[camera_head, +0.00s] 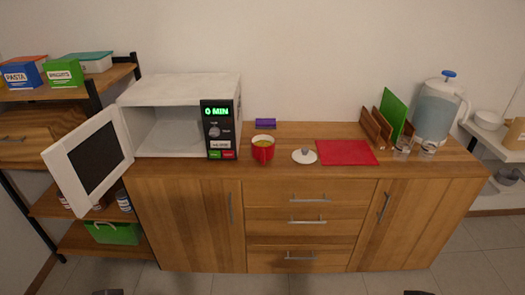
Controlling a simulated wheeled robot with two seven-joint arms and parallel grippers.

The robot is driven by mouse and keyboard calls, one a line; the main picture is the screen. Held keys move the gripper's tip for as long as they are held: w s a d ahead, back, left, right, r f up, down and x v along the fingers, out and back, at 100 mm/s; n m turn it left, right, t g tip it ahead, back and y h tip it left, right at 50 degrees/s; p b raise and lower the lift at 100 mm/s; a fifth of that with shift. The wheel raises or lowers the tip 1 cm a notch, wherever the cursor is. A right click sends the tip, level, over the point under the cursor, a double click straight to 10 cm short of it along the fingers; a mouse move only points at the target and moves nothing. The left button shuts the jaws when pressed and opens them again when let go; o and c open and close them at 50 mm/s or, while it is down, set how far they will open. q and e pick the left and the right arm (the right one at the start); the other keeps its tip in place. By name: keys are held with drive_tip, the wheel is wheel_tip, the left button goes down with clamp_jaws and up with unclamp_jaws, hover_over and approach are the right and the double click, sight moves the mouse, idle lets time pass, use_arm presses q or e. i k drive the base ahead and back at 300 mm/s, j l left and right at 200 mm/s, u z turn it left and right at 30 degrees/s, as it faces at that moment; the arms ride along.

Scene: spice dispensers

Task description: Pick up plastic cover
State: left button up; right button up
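A small white round lid with a grey knob (304,156), which looks like the plastic cover, lies flat on the wooden counter. Only dark tips show at the bottom edge of the picture, one at the left, my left gripper (107,292), and one at the right, my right gripper (417,292). Both are far below and in front of the counter, away from the lid. Their fingers cannot be made out.
A white microwave (180,88) stands at the left of the counter with its door (112,136) swung open. A purple sponge (265,123) lies behind the mug. A board rack (375,127), glasses (403,145) and a water pitcher (437,108) stand at the right. The counter's front strip is clear.

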sight(303, 156)
drive_tip(key=u, duration=0.55)
drive_tip(key=i+l+u, duration=0.3)
drive_tip(key=l+u, duration=0.35)
drive_tip(key=i+l+u, duration=0.1)
drive_tip(key=l+u, duration=0.2)
drive_tip(key=l, duration=0.2)
drive_tip(key=i+l+u, duration=0.1)
drive_tip(key=l, duration=1.5)
drive_tip(key=i+u, duration=0.05)
